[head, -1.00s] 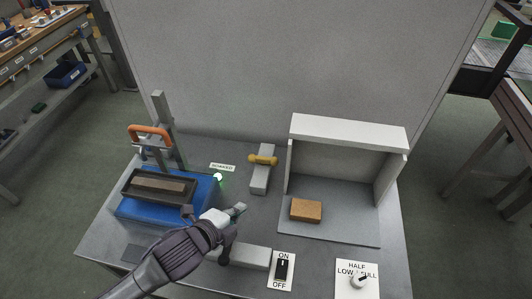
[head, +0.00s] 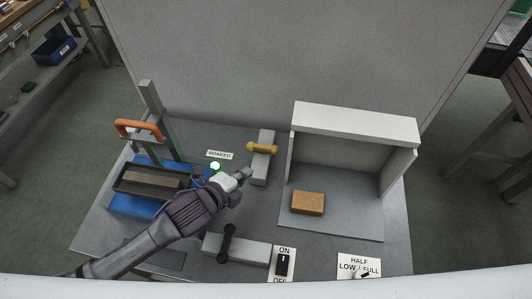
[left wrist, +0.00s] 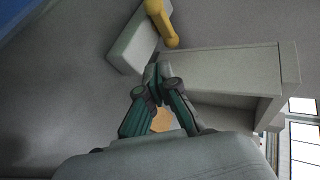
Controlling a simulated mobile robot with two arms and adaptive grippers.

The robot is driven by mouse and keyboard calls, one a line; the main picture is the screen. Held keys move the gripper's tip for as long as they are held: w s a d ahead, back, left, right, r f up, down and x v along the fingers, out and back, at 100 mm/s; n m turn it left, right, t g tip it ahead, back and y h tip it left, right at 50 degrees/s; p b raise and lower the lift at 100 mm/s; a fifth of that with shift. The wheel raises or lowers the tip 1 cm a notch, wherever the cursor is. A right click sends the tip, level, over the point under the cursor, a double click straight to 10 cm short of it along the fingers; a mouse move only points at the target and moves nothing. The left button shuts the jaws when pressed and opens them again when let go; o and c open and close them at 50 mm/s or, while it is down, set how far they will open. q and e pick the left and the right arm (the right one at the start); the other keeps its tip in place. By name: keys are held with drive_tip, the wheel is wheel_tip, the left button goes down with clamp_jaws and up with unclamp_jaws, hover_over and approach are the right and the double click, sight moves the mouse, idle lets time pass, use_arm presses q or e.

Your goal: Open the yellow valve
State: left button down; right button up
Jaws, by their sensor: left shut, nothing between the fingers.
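The yellow valve (head: 262,148) is a short bar handle on top of a light grey block (head: 262,172) near the middle of the table. In the head view its handle lies crosswise to the block. My left gripper (head: 248,174) is shut and empty, just in front and left of the block, apart from the handle. In the left wrist view the yellow valve (left wrist: 161,22) shows at the top, beyond the shut fingertips (left wrist: 158,74) of my left gripper. My right gripper does not show.
A white open-fronted booth (head: 350,125) with a brown brick (head: 308,203) stands right of the valve. A blue-based press (head: 130,205) with an orange handle (head: 138,130) is at left. A black-handled valve (head: 228,243), an on/off switch (head: 283,264) and a dial panel (head: 358,266) line the front.

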use_arm(q)
approach(271, 152)
drive_tip(key=f, duration=0.1)
drive_tip(key=w+d+f, duration=0.1)
drive_tip(key=shift+w+d+f+p, duration=0.15)
drive_tip(key=shift+w+f+p, duration=0.05)
drive_tip(key=shift+f+p, duration=0.2)
drive_tip(key=shift+w+d+p, duration=0.2)
drive_tip(key=shift+w+d, duration=0.15)
drive_tip(key=shift+w, duration=0.2)
drive_tip(key=shift+w+d+p, duration=0.2)
drive_tip(key=shift+w+d, duration=0.15)
drive_tip(key=shift+w, duration=0.2)
drive_tip(key=shift+w+d, duration=0.3)
drive_tip(key=shift+w, duration=0.15)
drive_tip(key=shift+w+d, duration=0.1)
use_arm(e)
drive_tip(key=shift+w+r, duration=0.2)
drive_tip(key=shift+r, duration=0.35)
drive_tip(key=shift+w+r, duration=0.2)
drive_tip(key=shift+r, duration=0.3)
use_arm(q)
drive_tip(key=shift+f, duration=0.1)
